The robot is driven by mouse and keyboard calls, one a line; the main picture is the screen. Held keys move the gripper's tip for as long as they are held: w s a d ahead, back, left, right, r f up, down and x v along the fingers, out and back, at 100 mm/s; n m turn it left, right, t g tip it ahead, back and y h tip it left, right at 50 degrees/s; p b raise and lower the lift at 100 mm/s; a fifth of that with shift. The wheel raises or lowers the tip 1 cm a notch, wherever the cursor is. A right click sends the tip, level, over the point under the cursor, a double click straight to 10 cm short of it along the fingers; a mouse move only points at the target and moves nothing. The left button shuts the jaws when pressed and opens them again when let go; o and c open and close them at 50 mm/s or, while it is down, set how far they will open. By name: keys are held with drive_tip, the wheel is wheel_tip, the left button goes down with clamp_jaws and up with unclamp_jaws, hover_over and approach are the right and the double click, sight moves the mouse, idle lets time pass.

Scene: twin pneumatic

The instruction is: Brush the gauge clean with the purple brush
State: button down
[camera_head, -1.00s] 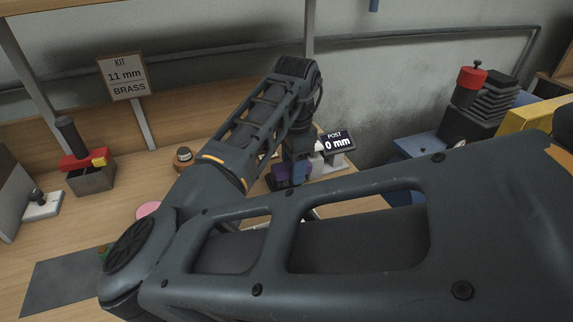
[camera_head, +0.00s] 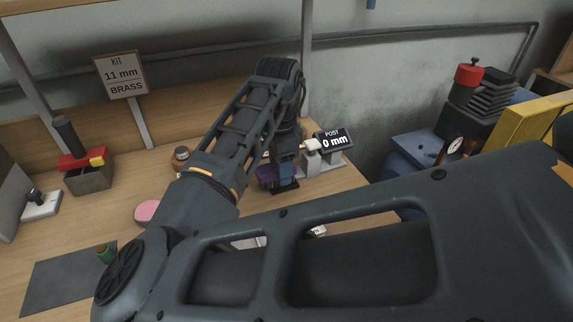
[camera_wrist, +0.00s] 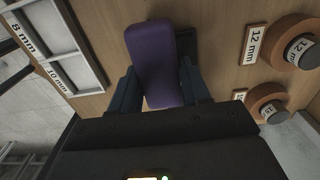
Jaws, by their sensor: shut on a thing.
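My gripper (camera_wrist: 158,92) is shut on the purple brush (camera_wrist: 152,60), whose purple body lies between the two dark blue fingers in the wrist view. In the head view the purple brush (camera_head: 268,176) is partly hidden by my gripper (camera_head: 284,178), low over the wooden bench near its back right. I cannot tell whether it touches the bench.
A display reading "POST 0 mm" (camera_head: 335,140) stands just right of my gripper. Round brown holders (camera_wrist: 295,43) labelled 12 mm and a white divided tray (camera_wrist: 60,45) flank the brush. A pink disc (camera_head: 147,212) and grey mat (camera_head: 65,279) lie at left.

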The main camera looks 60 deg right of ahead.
drive_tip(key=shift+r+p, duration=2.6)
drive_tip(key=shift+r, duration=0.45)
drive_tip(key=shift+r+p, duration=1.2)
drive_tip(key=shift+r, duration=0.3)
drive_tip(key=shift+f, duration=0.1)
drive_tip(key=shift+s+d+f+b, duration=0.1)
drive_tip(key=shift+d+f+b, duration=0.05)
drive_tip(key=shift+f+b, duration=0.85)
drive_tip(key=shift+s+d+f+b, duration=0.1)
drive_tip(key=shift+f+b, duration=0.45)
drive_tip(key=shift+f, duration=0.8)
drive_tip(key=shift+s+d+f+b, duration=0.1)
drive_tip(key=shift+d+f+b, duration=0.05)
drive_tip(key=shift+f+b, duration=0.85)
drive_tip(key=shift+f, duration=0.15)
drive_tip(key=shift+f+b, duration=0.5)
drive_tip(key=shift+f, duration=0.6)
